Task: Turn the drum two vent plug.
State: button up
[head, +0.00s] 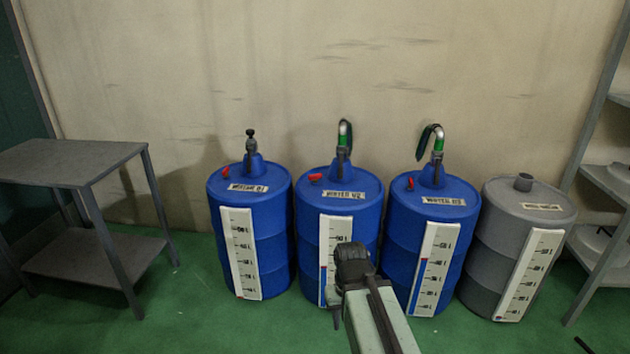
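Drum two (325,218) is the blue drum labelled "WATER V2", second from the left, upright on the floor. A small red plug (316,178), which looks like its vent plug, sits on the left of its lid, beside the label. A pipe with a green section (344,138) rises from the lid's neck. My gripper (337,316) is in front of and below the plug, over the drum's lower front in the picture, and apart from the plug. Its fingers are mostly hidden behind my wrist, so its opening does not show.
Blue drums stand on the left (271,222) and right (402,225), each with a red plug. A grey drum (487,235) is farther right. A metal table (75,160) stands at left, shelving (605,180) at right.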

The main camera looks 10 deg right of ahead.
aim_at(314, 177)
jog(key=z, duration=0.3)
jog(key=i, duration=1.1)
jog(key=u, duration=0.4)
